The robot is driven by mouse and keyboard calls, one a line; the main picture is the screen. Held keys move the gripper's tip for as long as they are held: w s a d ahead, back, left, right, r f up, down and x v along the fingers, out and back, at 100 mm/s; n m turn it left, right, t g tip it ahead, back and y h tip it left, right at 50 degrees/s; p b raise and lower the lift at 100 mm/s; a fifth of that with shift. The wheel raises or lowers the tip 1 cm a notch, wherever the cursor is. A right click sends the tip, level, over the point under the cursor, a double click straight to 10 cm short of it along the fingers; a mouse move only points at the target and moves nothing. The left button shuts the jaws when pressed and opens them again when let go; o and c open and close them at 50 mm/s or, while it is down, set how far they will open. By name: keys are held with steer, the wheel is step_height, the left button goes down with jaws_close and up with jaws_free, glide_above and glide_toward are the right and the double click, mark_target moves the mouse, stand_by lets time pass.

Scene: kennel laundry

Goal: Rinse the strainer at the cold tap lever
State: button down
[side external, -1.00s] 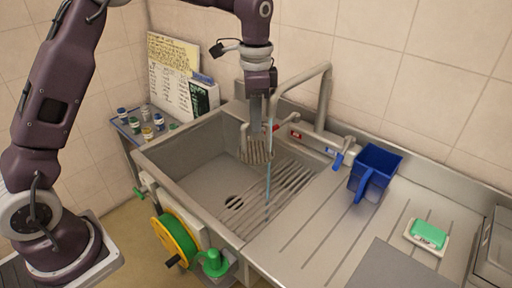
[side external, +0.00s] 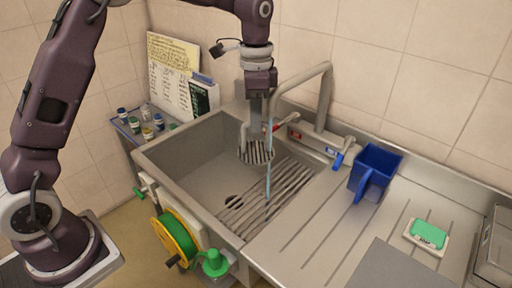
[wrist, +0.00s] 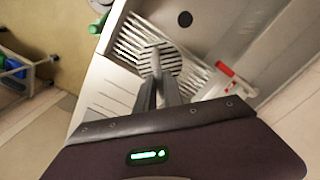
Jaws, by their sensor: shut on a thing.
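The strainer (side external: 257,152), a slatted grey piece, hangs inside the steel sink (side external: 180,160), above its floor. My gripper (side external: 256,118) is above it, shut on its upright handle; in the wrist view my gripper (wrist: 160,92) points at the slatted strainer (wrist: 160,58). A thin bluish water stream (side external: 268,185) falls from the tall tap (side external: 326,95) beside the strainer's right edge; whether it touches is unclear. The blue cold lever (side external: 338,160) is at the tap base's right. The red lever (side external: 277,127) is at its left, also in the wrist view (wrist: 226,69).
A ribbed rack (side external: 290,180) lies in the sink near the drain. A blue jug (side external: 372,170) and green soap (side external: 430,234) stand on the right drainboard. A hose reel (side external: 175,240) is on the sink front. Small jars (side external: 147,132) and a notice board (side external: 172,70) are left.

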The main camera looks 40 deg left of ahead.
steer(key=s+a, duration=0.1)
steer(key=s, duration=0.7)
stand_by(0.4)
stand_by(1.1)
steer(key=s+r, duration=0.4)
steer(key=s, duration=0.1)
steer(key=shift+a, duration=0.35)
steer(key=shift+w+f, duration=0.1)
